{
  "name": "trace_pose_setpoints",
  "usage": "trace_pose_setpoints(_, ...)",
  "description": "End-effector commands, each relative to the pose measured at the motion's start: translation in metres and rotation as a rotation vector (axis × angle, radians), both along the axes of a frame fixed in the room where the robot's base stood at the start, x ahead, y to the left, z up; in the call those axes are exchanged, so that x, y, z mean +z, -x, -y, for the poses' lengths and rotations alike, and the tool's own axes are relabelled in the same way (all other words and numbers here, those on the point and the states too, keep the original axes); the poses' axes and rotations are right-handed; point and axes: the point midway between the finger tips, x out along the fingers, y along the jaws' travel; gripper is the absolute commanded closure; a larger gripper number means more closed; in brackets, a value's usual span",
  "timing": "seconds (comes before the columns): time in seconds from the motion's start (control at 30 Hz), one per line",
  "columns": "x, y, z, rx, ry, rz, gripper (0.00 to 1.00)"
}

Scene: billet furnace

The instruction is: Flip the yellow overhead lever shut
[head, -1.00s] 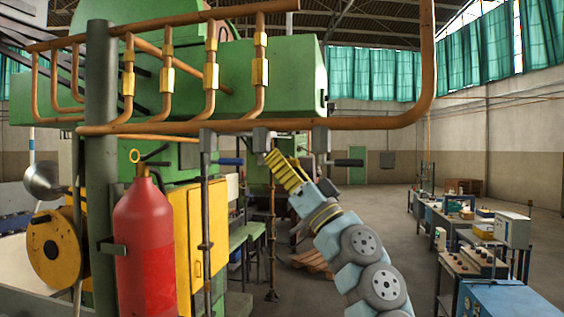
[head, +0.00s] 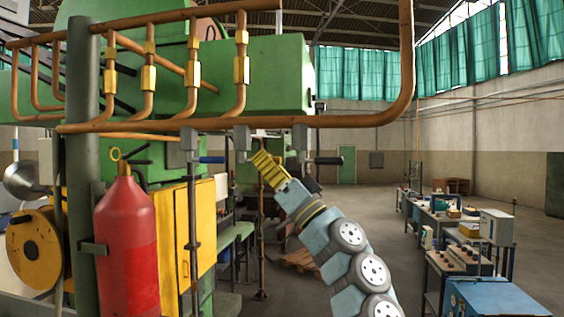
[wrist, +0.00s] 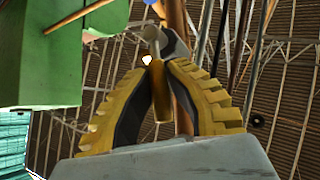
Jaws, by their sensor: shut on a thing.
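The yellow overhead lever (wrist: 162,100) shows in the wrist view as a yellow handle between my two fingers. It runs from a grey valve body (wrist: 152,35) up toward the ceiling back into the grip. My gripper (wrist: 158,68) has yellow ribbed fingers with dark inner pads, closed around the handle. In the head view my gripper (head: 258,158) reaches up from the lower right to the middle grey valve (head: 241,138) under the copper pipe. There the fingers hide the yellow handle, so its exact angle is unclear.
A blue-handled lever (head: 212,160) hangs close left of my gripper, and a black-handled lever (head: 328,161) close right. The copper pipe (head: 350,121) runs just above. A red extinguisher (head: 127,240) stands at left.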

Motion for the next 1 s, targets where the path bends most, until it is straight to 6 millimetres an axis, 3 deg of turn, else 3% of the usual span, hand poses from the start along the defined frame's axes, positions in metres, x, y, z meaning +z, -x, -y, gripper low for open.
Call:
trace_pose_setpoints(0.17,-0.0001,-0.0032,-0.0137,0.06,0.005,-0.005,1.0)
trace_pose_setpoints(0.97,-0.0006,-0.0044,-0.0097,0.145,-0.005,0.0,1.0)
trace_pose_setpoints(1.0,-0.0007,-0.0044,-0.0096,0.145,-0.005,0.0,0.78)
